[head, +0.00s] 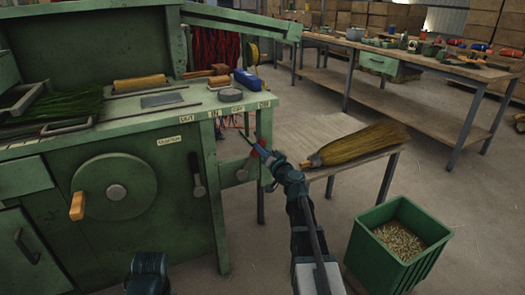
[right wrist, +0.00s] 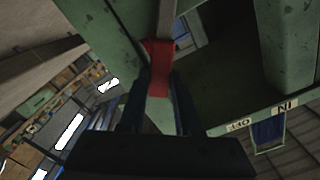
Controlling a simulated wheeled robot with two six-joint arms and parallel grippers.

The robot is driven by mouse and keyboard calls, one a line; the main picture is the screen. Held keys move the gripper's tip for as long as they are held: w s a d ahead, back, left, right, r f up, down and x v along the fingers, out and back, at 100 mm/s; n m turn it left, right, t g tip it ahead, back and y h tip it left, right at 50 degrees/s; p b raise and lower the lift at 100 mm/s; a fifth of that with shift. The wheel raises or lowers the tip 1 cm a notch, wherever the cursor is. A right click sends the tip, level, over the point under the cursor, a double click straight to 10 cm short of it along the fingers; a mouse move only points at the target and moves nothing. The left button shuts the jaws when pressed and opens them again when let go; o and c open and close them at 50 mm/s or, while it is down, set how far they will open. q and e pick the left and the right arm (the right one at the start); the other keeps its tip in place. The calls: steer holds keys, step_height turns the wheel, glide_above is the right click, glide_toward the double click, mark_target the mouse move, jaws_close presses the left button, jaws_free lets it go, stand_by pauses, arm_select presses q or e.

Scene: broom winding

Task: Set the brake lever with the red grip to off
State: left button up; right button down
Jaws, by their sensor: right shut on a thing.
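The red grip (right wrist: 159,68) of the brake lever sits between the two dark fingers of my right gripper (right wrist: 158,88) in the right wrist view. The gripper is shut on it. The lever's grey bar (right wrist: 167,20) runs on beyond the grip. In the head view my right gripper (head: 264,154) is at the right end of the green machine (head: 120,145), below its top edge, and mostly hides the grip. The OFF label (head: 238,109) and the ON label (head: 264,104) are on that edge above the gripper.
A dark-gripped lever (head: 197,180) hangs left of the red one, on the machine's front. A broom (head: 360,143) lies on a low table (head: 318,128) to the right. A green bin (head: 385,262) stands in front of it. A long workbench (head: 400,60) is behind.

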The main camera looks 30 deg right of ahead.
stand_by(0.9)
steer(key=a+r+n+p, duration=0.2)
steer(key=a+n, duration=0.5)
steer(key=shift+a+r, duration=0.15)
steer(key=shift+a, duration=0.15)
stand_by(0.6)
steer(key=c, duration=0.6)
jaws_free()
steer(key=shift+a, duration=0.1)
steer(key=shift+s, duration=0.1)
